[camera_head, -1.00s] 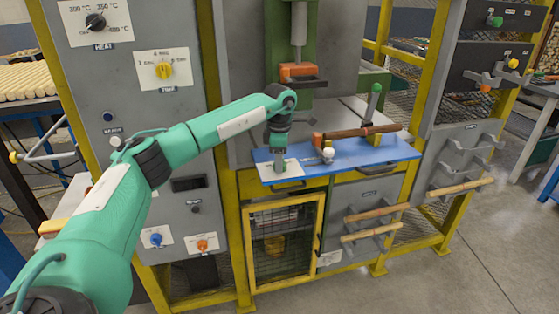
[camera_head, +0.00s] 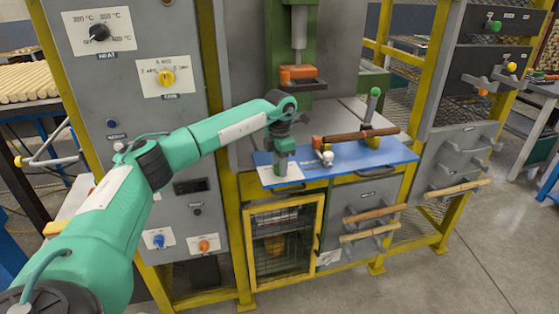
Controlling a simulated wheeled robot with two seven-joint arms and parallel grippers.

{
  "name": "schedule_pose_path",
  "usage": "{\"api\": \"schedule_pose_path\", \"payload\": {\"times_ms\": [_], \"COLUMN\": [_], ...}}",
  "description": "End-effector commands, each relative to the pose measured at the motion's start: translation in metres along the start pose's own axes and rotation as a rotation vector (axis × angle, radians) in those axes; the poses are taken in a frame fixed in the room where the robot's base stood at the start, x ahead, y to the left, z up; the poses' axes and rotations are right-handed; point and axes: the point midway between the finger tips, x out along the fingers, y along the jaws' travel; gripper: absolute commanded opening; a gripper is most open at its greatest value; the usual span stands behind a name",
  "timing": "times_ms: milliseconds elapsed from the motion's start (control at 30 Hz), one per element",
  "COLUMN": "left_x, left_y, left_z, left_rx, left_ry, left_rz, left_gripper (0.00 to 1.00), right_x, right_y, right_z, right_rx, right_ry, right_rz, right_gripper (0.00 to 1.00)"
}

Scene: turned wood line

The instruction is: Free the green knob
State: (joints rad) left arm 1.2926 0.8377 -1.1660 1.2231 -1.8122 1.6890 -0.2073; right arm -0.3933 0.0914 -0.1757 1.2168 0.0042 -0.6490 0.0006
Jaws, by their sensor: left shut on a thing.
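A green knob (camera_head: 375,92) tops an upright lever on the right part of the blue board (camera_head: 400,154). Another green knob (camera_head: 494,26) sits on the dark rack panel at the upper right. My left gripper (camera_head: 281,171) points down at the white plate (camera_head: 293,174) on the board's left end, well to the left of the lever. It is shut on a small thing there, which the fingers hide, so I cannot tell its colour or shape. My right gripper is not in view.
A dark brown turned piece (camera_head: 352,135) lies across the board beside the lever. A white ball knob (camera_head: 327,157) stands just right of my gripper. Pale wooden rods (camera_head: 375,213) rest on hooks below.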

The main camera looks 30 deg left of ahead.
Motion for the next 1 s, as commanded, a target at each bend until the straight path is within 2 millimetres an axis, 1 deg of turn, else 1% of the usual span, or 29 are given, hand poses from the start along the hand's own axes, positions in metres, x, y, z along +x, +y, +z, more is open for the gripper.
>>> {"api": "schedule_pose_path", "payload": {"times_ms": [33,400,800,1000], "left_x": [-0.003,-0.003,-0.003,-0.002], "left_y": [0.000,-0.001,-0.001,-0.001], "left_z": [0.000,0.000,0.001,0.001], "left_rx": [-0.043,-0.395,-0.763,-0.911], "left_ry": [-0.001,-0.001,-0.002,-0.002], "left_rz": [0.000,0.000,0.000,0.000], "left_gripper": [0.14,0.14,0.14,0.14], "right_x": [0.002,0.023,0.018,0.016], "right_y": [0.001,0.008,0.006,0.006], "right_z": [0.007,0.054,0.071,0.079], "right_rx": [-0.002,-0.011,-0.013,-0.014], "right_ry": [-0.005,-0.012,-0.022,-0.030], "right_rz": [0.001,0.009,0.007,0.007], "right_gripper": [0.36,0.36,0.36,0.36]}}
